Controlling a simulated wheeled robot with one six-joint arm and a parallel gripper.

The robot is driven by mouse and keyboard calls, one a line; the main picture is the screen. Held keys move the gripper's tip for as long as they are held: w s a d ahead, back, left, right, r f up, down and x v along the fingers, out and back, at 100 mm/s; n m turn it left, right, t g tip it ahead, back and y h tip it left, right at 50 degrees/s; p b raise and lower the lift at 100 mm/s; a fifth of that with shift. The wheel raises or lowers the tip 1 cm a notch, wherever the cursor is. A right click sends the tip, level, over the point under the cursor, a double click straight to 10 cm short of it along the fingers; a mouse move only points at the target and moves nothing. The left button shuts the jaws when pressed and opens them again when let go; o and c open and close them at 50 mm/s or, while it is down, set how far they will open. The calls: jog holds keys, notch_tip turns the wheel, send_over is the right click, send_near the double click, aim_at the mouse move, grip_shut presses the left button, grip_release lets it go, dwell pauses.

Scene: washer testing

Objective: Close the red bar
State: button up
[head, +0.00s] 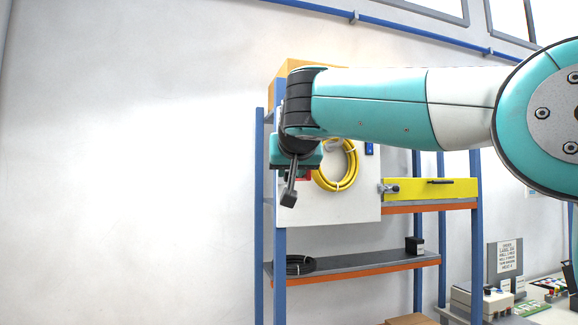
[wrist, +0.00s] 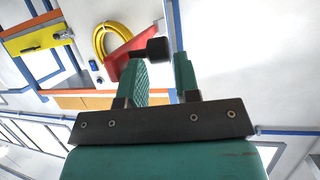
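The red bar (wrist: 124,54) shows in the wrist view above my fingers, with a dark rod and black knob (wrist: 158,50) beside it. In the head view only a small red patch (head: 304,178) shows below my gripper; the rest is hidden. My gripper (wrist: 163,66) is open, with one teal finger on each side and a gap between them. The black knob appears at the far end of that gap, near the fingertips; I cannot tell whether it touches either finger. In the head view my gripper (head: 293,165) hangs in front of the white panel (head: 350,208).
A coiled yellow hose (head: 351,166) hangs on the panel close to the right. A yellow box (head: 430,189) with a black handle stands on the shelf. Blue rack posts (head: 259,220) stand near my gripper. The white wall to the left is clear.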

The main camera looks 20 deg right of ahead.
jog(key=shift+p+x, duration=0.45)
jog(key=shift+x, duration=1.05)
jog(key=shift+c, duration=0.4)
